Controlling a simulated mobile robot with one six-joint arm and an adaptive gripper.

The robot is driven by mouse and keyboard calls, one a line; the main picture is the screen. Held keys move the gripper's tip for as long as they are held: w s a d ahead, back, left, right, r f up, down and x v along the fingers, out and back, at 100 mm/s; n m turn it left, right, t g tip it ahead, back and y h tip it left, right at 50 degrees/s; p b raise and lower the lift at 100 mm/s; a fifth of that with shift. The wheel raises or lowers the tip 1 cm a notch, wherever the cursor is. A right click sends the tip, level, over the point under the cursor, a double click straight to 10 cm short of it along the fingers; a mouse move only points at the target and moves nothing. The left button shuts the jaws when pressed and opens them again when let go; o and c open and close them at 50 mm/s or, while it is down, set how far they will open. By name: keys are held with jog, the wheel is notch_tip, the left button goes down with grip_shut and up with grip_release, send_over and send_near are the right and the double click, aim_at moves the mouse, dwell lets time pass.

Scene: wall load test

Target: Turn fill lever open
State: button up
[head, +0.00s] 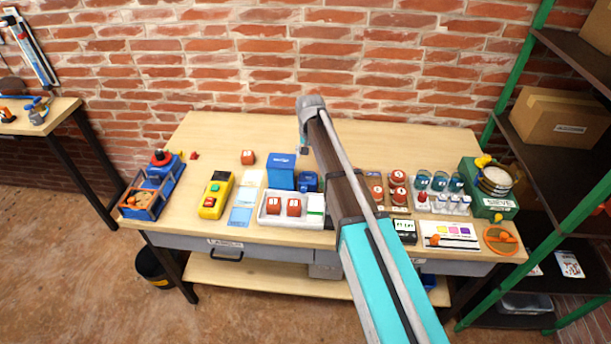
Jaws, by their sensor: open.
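No part is clearly recognisable as the fill lever. A white and blue panel with a tall scale (33,48) hangs on the brick wall at the far upper left, cut by the picture edge; small details beside it are too small to tell. My arm reaches up from the lower right across the workbench. My gripper (304,149) points down at its far end, above the back middle of the bench, small and partly hidden by the wrist. It is open, with nothing visible in it, and far to the right of the wall panel.
The workbench (215,135) has a clear back strip. Along its front stand a blue and red device (153,186), a yellow box (215,195), a blue box (280,171), a white tray (272,219) and several jars. A side table (55,112) is left; a green-framed shelf (545,150) is right.

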aim_at(308, 172)
jog(key=shift+f+b, duration=3.6)
jog(key=shift+f, duration=0.25)
jog(key=c, duration=0.9)
jog(key=shift+o, duration=0.2)
jog(key=shift+a, duration=0.25)
jog(key=shift+d, duration=0.1)
